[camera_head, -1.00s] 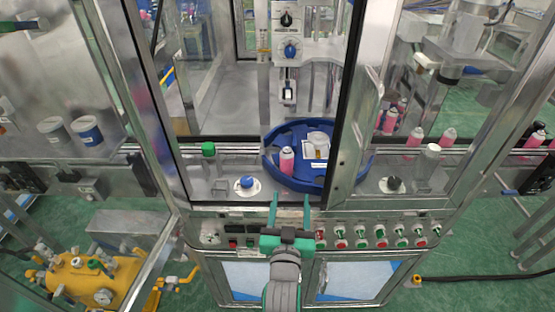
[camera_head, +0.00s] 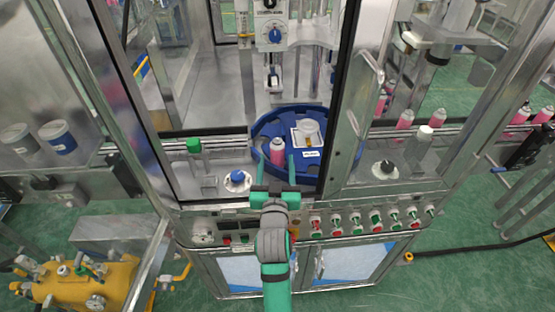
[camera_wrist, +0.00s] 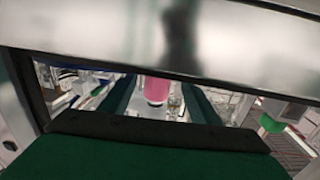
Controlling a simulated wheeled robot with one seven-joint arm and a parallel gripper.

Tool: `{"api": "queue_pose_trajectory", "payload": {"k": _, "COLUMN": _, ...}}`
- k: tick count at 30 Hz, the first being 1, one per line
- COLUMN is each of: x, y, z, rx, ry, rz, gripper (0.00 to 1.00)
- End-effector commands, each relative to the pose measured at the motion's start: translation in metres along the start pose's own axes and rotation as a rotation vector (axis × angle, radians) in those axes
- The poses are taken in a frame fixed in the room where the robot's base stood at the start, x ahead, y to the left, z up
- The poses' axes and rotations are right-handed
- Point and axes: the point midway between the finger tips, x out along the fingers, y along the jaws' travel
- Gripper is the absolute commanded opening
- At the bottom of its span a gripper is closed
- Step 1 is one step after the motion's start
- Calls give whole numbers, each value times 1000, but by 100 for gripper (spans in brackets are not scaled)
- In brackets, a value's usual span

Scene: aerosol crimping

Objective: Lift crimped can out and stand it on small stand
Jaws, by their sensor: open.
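A pink can with a pale top (camera_head: 277,155) stands upright on the blue round table (camera_head: 262,128) inside the machine. It also shows in the wrist view as a pink body (camera_wrist: 156,90), its top hidden behind a metal bar. My gripper (camera_head: 276,166) is open, with its two green fingers reaching through the front opening. The fingers lie on either side of the can in both views; I cannot tell whether they touch it. A white square holder (camera_head: 309,146) with a round pale piece sits beside the can. I cannot tell which thing is the small stand.
A metal door frame (camera_head: 345,110) stands close on the right. The crimping head (camera_head: 273,77) hangs above the round table. Pink cans (camera_head: 405,119) line the right conveyor.

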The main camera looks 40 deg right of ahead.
Motion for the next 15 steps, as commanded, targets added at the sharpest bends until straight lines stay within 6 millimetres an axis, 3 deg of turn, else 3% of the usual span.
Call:
{"api": "queue_pose_trajectory", "payload": {"k": 7, "x": 34, "y": 4, "z": 2, "rx": -2, "ry": 2, "rz": 4, "gripper": 56}}
{"api": "queue_pose_trajectory", "payload": {"k": 15, "x": 43, "y": 3, "z": 3, "rx": 0, "ry": 1, "rz": 3, "gripper": 56}}
